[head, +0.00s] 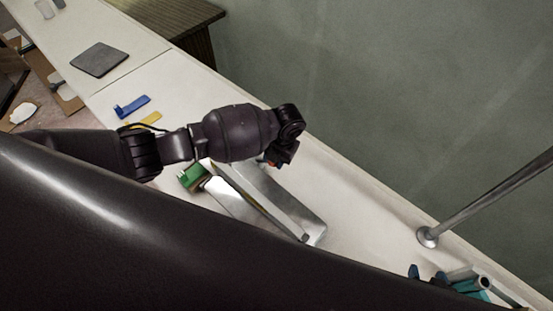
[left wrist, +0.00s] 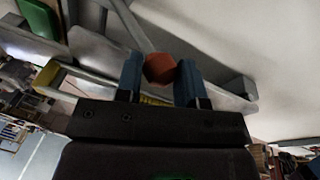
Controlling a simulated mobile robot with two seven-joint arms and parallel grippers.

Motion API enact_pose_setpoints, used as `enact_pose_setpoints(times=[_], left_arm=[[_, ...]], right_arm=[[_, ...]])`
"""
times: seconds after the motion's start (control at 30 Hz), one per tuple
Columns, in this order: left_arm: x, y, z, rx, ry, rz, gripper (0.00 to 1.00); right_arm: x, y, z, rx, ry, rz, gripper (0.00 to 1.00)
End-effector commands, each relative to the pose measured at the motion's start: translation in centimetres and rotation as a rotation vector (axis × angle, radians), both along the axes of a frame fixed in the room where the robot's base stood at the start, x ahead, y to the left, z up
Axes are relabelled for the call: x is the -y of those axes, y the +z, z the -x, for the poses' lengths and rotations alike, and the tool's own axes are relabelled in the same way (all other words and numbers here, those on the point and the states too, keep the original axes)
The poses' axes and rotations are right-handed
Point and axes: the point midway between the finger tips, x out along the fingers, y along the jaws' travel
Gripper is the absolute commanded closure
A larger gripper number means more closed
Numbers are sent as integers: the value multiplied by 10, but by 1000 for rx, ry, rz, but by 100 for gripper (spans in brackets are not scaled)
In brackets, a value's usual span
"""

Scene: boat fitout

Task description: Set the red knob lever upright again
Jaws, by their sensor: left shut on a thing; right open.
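The red knob (left wrist: 160,68) sits between the two blue fingers of my left gripper (left wrist: 160,80) in the left wrist view, and the gripper is shut on it. A grey lever bar (left wrist: 130,25) runs from behind the knob toward the top of that view. In the head view my left gripper (head: 270,161) hangs over a grey metal fixture (head: 295,200); the wrist mostly hides the knob. How far the lever tilts cannot be told. My right gripper (head: 427,275) shows only its blue fingertips at the lower right. It is open, apart from the fixture.
A green block (head: 192,177) is at the fixture's left end. Blue (head: 131,107) and yellow (head: 146,121) pieces and a dark grey pad (head: 100,59) lie farther left. A wall (head: 390,90) borders the counter.

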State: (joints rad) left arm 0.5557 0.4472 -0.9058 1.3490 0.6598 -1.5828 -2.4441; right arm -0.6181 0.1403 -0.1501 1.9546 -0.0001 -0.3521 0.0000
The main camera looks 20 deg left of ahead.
Motion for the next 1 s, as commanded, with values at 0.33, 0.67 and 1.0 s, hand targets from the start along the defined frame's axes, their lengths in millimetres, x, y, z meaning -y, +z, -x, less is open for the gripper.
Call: enact_pose_setpoints(times=[0.33,0.67,1.0], left_arm=[[-12,-4,0,-4,10,-23,46],[-7,-2,0,0,6,-14,37],[1,37,-5,3,4,-12,37]], right_arm=[[1,-1,0,-1,1,2,45],[0,-1,0,-1,-1,-1,45],[0,-3,-1,1,0,0,45]])
